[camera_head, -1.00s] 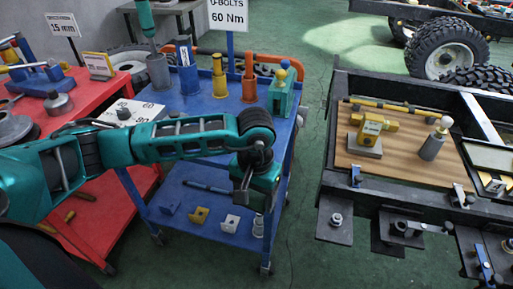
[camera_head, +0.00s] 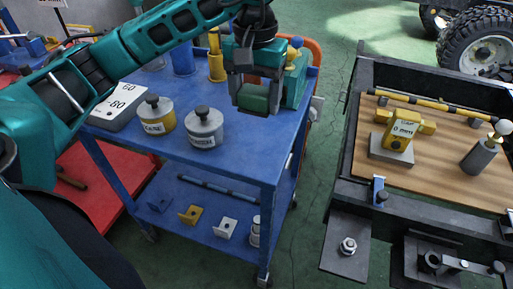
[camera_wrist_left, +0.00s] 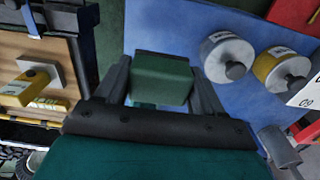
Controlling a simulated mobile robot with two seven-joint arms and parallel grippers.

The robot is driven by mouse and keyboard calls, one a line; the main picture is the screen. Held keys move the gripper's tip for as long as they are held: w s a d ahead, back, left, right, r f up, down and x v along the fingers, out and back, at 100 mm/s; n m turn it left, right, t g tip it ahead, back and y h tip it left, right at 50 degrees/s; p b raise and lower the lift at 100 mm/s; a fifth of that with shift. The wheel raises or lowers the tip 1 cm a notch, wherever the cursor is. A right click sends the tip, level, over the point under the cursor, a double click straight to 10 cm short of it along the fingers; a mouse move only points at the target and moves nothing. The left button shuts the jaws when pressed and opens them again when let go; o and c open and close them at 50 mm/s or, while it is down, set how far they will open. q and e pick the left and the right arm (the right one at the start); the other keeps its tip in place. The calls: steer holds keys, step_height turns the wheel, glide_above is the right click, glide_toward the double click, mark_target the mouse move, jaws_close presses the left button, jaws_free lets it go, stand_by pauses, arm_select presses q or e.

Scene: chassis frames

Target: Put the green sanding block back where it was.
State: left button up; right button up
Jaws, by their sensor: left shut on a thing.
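My left gripper (camera_head: 255,98) is shut on the green sanding block (camera_head: 255,97), with one finger on each side of it. It holds the block over the right part of the blue cart's top (camera_head: 240,150), in front of a teal holder (camera_head: 296,82). In the left wrist view the block (camera_wrist_left: 162,78) sits between the two fingers, near the cart top's edge. I cannot tell whether the block touches the cart top. My right gripper is in neither view.
A grey canister (camera_head: 203,128) and a yellow canister (camera_head: 157,114) stand left of the block, beside a grey-white box (camera_head: 117,104). Bare cart top lies in front. The dark chassis frame (camera_head: 345,165) stands across a floor gap.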

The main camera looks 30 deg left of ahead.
mark_target(256, 153)
arm_select(q)
step_height(256, 153, down, 12)
steer(key=shift+r+b, duration=0.1)
steer(key=shift+b, duration=0.7)
steer(key=shift+f, duration=0.3)
steer(key=o, duration=1)
steer(key=shift+r, duration=0.1)
steer(key=shift+r, duration=0.2)
step_height(256, 153, up, 12)
steer(key=shift+p, duration=1)
